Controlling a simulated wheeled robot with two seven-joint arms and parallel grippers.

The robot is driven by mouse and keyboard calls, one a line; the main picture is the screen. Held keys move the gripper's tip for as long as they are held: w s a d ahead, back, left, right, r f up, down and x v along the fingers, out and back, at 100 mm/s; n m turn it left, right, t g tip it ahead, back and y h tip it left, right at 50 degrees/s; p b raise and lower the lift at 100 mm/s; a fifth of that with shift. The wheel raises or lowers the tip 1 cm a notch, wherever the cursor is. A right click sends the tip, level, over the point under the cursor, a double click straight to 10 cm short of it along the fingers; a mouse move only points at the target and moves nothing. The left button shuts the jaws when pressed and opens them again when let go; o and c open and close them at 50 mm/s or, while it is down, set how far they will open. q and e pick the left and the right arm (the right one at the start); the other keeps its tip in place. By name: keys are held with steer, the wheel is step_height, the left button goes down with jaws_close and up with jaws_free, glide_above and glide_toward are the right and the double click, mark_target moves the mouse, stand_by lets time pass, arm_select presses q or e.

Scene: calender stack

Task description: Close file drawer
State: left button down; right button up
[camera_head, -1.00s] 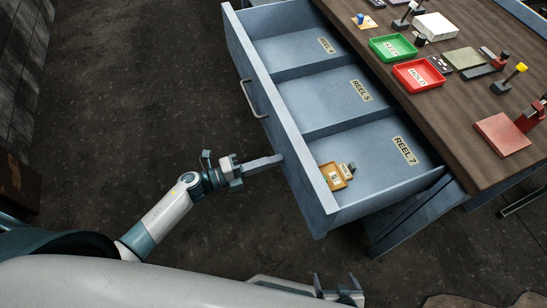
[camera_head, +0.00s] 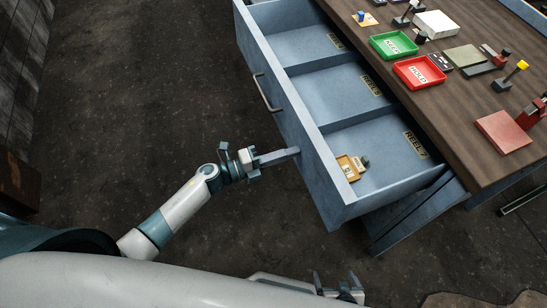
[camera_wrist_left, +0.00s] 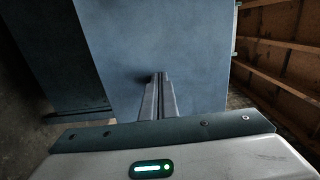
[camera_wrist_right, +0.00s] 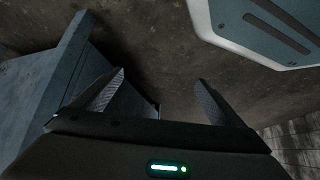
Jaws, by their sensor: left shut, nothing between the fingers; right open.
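The blue-grey file drawer (camera_head: 311,145) is pulled out from under the desk. It has three compartments, with a REEL 5 label and a REEL 7 label readable. A small tan-framed item (camera_head: 350,168) lies in the REEL 7 compartment. The drawer's bar handle (camera_head: 266,93) is on its front. My left gripper (camera_head: 296,152) is shut and empty, its fingertips at the drawer front, below the handle. In the left wrist view the shut fingers (camera_wrist_left: 158,78) point at the flat panel, apparently touching it. My right gripper (camera_head: 336,281) is open and empty, low near my body.
The wooden desk top (camera_head: 440,110) carries a green tray (camera_head: 393,45), a red HOLD tray (camera_head: 419,72), a white box (camera_head: 435,24) and a red plate (camera_head: 502,132). The floor left of the drawer is clear. A brown box (camera_head: 18,184) stands at far left.

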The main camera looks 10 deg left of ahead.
arm_select(q)
steer(key=b+x, duration=0.2)
steer(key=x, duration=1.2)
steer(key=shift+w+d, duration=0.1)
steer(key=shift+d, duration=0.05)
steer(key=b+x, duration=0.4)
steer(key=x, duration=0.7)
steer(key=shift+f, duration=0.15)
arm_select(e)
steer(key=s+d+f+g+h, duration=0.2)
steer(key=s+d+f+g, duration=0.3)
steer(key=d, duration=0.1)
arm_select(q)
steer(key=b+x, duration=0.2)
steer(key=x, duration=0.3)
steer(key=shift+w+b, duration=0.1)
steer(key=shift+b, duration=0.2)
steer(key=shift+w, duration=0.1)
steer(key=shift+d+r, duration=0.1)
steer(key=shift+r, duration=0.25)
arm_select(e)
step_height(320, 180, up, 7)
steer(key=w, duration=0.1)
steer(key=shift+w+a+m, duration=0.3)
steer(key=shift+w+a, duration=0.1)
steer(key=shift+a, duration=0.05)
arm_select(q)
steer(key=shift+r, duration=0.1)
arm_select(e)
steer(key=shift+r, duration=0.1)
